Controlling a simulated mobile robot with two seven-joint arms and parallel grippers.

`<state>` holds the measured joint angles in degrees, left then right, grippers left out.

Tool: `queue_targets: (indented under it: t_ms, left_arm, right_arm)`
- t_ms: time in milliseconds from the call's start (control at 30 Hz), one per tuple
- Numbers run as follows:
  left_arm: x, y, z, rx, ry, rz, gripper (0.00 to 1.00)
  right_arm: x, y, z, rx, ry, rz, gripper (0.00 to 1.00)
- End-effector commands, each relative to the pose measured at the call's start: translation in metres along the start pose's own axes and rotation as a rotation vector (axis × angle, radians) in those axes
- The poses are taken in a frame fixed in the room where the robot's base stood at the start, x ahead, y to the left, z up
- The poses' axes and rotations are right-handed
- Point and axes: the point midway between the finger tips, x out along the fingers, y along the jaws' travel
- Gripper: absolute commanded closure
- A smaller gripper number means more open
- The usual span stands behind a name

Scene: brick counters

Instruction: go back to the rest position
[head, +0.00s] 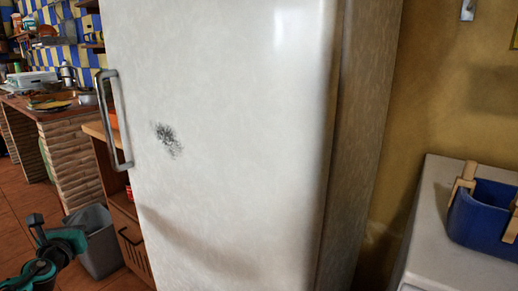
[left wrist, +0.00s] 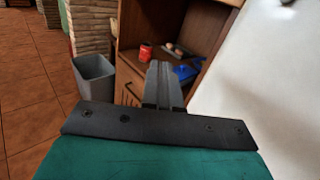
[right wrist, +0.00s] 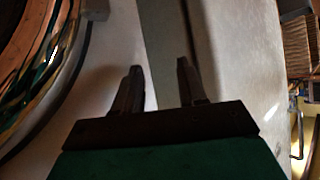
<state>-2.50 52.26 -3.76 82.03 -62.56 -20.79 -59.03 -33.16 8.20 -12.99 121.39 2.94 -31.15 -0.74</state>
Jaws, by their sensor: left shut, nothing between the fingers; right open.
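My left gripper (left wrist: 162,82) is shut and empty in the left wrist view, its two fingers together in front of a wooden cabinet. In the head view the left arm's teal and black end (head: 36,222) shows at the lower left, beside the grey bin. My right gripper (right wrist: 159,72) is open and empty in the right wrist view, its two fingers apart before a pale surface and a grey strip. The right gripper does not show in the head view.
A large white fridge (head: 230,150) with a metal handle (head: 115,120) fills the middle. A grey bin (head: 98,245) stands left of it. A blue container (head: 483,222) sits on a white top (head: 450,265) at the right. Tiled floor (head: 18,205) is open at the left.

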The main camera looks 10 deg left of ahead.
Motion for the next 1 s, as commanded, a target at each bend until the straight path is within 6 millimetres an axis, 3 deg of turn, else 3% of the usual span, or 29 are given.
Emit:
queue_targets:
  t_ms: [167, 300, 400, 500, 667, 833, 867, 1000]
  left_arm:
    - [-0.044, -0.053, -0.072, -0.419, 0.146, -0.013, 1.00]
    - [-0.107, -0.115, -0.136, -0.932, 0.328, 0.044, 1.00]
    - [-0.159, -0.160, -0.169, -1.310, 0.465, 0.134, 1.00]
    - [-0.210, -0.204, -0.188, -1.677, 0.596, 0.261, 1.00]
    - [-0.280, -0.265, -0.192, -2.179, 0.767, 0.506, 1.00]
    - [-0.339, -0.318, -0.171, -2.643, 0.913, 0.821, 1.00]
    - [-0.345, -0.324, -0.163, -2.699, 0.928, 0.866, 1.00]
    - [-0.340, -0.315, -0.138, -2.663, 0.897, 0.839, 1.00]
  right_arm:
    - [0.000, 0.000, -0.001, 0.000, 0.001, 0.000, 0.59]
    - [-0.001, 0.000, -0.002, 0.001, 0.004, 0.000, 0.59]
    - [-0.001, 0.000, -0.002, 0.001, 0.004, 0.000, 0.59]
    - [-0.001, 0.000, -0.002, 0.001, 0.005, 0.000, 0.59]
    - [-0.001, 0.000, -0.002, 0.001, 0.005, 0.000, 0.59]
    - [-0.001, 0.000, -0.002, 0.001, 0.004, 0.000, 0.59]
    - [-0.003, -0.001, -0.006, 0.001, 0.005, 0.000, 0.59]
    - [-0.022, 0.001, -0.032, -0.001, 0.007, 0.010, 0.59]
